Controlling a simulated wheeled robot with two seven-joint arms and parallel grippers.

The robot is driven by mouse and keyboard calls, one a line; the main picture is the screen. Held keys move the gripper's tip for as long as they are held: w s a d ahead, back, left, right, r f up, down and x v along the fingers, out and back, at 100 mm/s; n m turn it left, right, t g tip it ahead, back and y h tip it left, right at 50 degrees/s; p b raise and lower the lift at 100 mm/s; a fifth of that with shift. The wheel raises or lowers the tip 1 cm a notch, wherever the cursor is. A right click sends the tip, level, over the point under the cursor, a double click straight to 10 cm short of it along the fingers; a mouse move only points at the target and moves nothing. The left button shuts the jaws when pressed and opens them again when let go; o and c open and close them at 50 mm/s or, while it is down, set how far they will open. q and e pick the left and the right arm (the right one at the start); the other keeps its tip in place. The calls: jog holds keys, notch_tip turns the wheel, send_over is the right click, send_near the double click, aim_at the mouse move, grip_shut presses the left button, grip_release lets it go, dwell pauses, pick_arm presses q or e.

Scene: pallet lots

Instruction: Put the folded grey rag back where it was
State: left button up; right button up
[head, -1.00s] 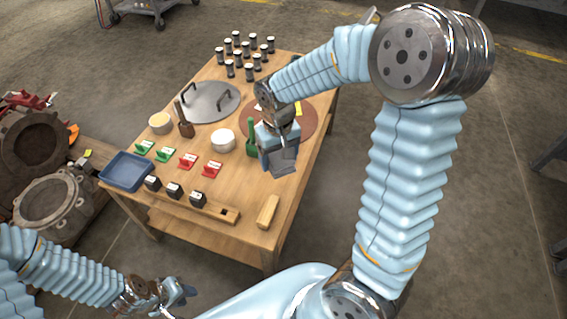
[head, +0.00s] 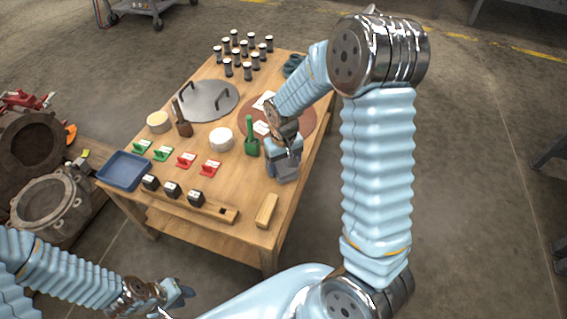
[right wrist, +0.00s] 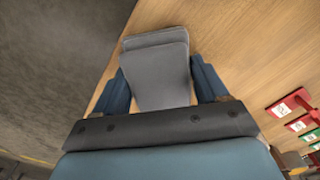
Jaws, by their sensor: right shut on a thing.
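The folded grey rag (right wrist: 158,75) is between the two blue fingers of my right gripper (right wrist: 163,82) in the right wrist view. The gripper is shut on it, and the rag's flat folded end sticks out past the fingertips. In the head view my right gripper (head: 283,170) is low over the right side of the wooden table, close to its right edge, just right of the green scoop (head: 250,137). I cannot tell whether the rag touches the wood. My left gripper (head: 176,296) is off the table's near side at the lower left; its finger opening is unclear.
A brown round mat (head: 300,130) with white cards lies behind the right gripper. A white round tub (head: 221,139), red and green tags, black blocks, a tan block (head: 266,211) and a blue tray (head: 125,171) stand nearby.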

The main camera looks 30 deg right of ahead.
aim_at(283, 163)
jog(key=o, duration=1)
jog(key=shift+r, duration=0.45)
notch_tip(283, 163, up, 11)
jog(key=shift+r+p, duration=0.2)
jog(key=shift+p, duration=0.6)
